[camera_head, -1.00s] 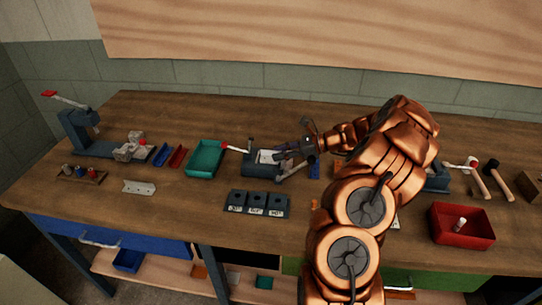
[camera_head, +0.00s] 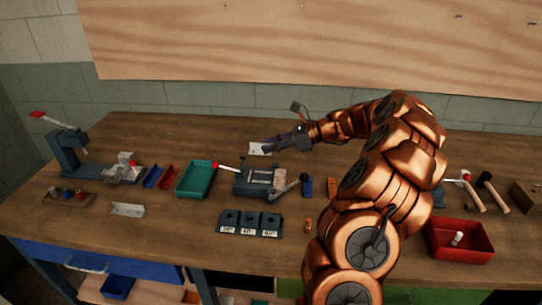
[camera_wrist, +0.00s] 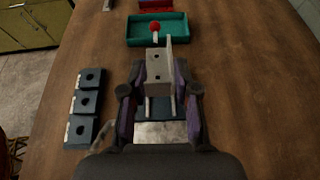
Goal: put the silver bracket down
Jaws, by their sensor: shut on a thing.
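The silver bracket (camera_wrist: 158,68), a bent metal piece with two holes, is between the fingers of my gripper (camera_wrist: 160,95) in the wrist view. My gripper is shut on it. In the head view my gripper (camera_head: 276,145) holds the bracket (camera_head: 258,149), seen as a small pale plate, behind and above the dark vise-like fixture (camera_head: 262,182). The bracket appears clear of the fixture. A second silver bracket (camera_head: 127,210) with holes lies on the bench at the left front.
A teal tray (camera_head: 195,180) stands left of the fixture, whose red-tipped lever (camera_head: 229,168) points toward it. Dark labelled blocks (camera_head: 249,222) sit in front. A red bin (camera_head: 460,240) is at the right. Bare bench lies around the second bracket.

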